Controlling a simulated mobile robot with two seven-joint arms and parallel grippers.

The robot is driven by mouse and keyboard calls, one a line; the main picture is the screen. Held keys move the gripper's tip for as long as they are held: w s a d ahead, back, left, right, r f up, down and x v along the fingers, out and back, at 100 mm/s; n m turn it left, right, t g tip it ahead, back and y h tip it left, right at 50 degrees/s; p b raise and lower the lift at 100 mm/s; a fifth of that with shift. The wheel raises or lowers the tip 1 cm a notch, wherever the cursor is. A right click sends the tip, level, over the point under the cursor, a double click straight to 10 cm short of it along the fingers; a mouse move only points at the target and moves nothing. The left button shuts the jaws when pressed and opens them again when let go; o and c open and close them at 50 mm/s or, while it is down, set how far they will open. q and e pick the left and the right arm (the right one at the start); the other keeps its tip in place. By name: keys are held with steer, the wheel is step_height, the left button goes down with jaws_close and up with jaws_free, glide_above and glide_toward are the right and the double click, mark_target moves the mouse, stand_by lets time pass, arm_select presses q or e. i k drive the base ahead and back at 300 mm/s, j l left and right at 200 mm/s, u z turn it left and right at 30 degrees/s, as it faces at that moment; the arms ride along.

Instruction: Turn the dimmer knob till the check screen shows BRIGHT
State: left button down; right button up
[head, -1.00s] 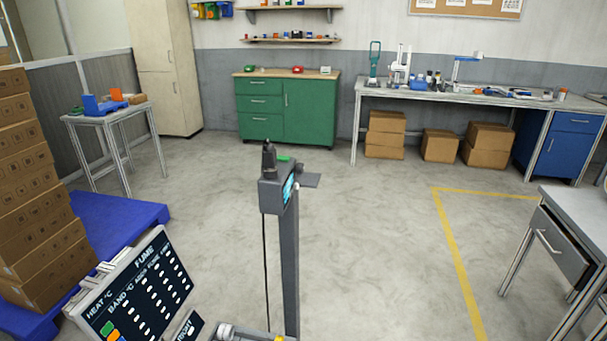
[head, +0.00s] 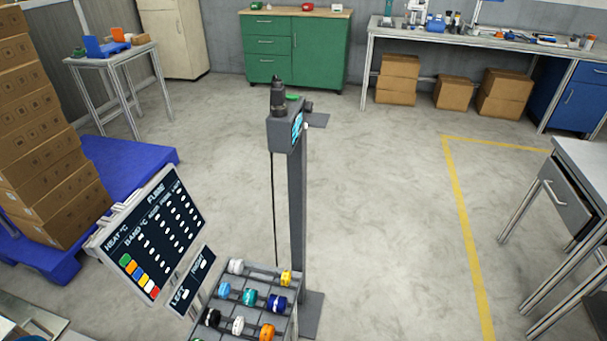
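I cannot make out a dimmer knob or a screen reading BRIGHT. A grey box (head: 283,133) on a dark post (head: 297,205) has a small lit cyan screen (head: 297,129) on its right side, seen at a steep angle; its text is unreadable. A black cylinder (head: 278,98) stands on top of the box. A dark board (head: 150,235) with HEAT, BAND and FUME lettering leans at the left, beside a smaller board (head: 192,280) marked LEFT and RIGHT. Neither of my grippers is in view.
A grey rack (head: 290,325) at the bottom holds several coloured reels. Stacked cartons (head: 40,150) stand on a blue pallet (head: 125,180) at the left. A green cabinet (head: 320,55) and a workbench (head: 440,41) stand at the back. The floor (head: 380,230) right of the post is open.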

mark_target(309, 107)
steer(key=i+l+u, duration=0.2)
steer(key=l+u, duration=0.3)
steer(key=l, duration=0.35)
steer(key=l+u, duration=0.5)
steer(key=l, duration=0.35)
steer(key=i, duration=0.05)
